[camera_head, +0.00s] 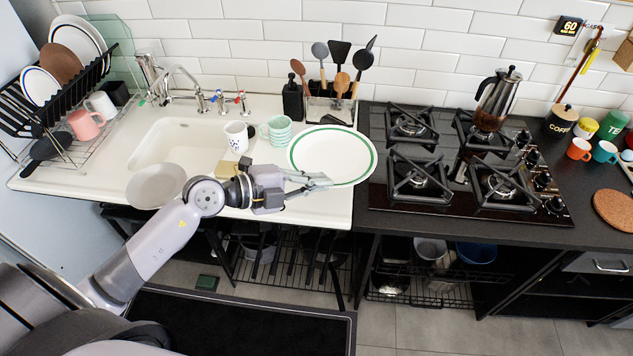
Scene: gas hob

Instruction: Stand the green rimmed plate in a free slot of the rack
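The green rimmed plate (333,152) is white and lies face up, roughly level, over the right end of the white sink counter. Its right edge reaches past the counter towards the hob. My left gripper (322,182) is at the plate's near left rim, and its fingers overlap the rim in the picture. I cannot tell whether they are closed on it. The black rack (70,97) stands at the far left. White plates (40,86) and a brown plate (61,63) stand in it, with bare slots between them. My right gripper is not in view.
A sink, a bowl (155,186), a patterned mug (237,137) and stacked green cups (277,131) lie between plate and rack. The tap (185,90) rises behind. Utensils (340,80) stand behind the plate. The gas hob (460,170) with a coffee press (494,100) is right.

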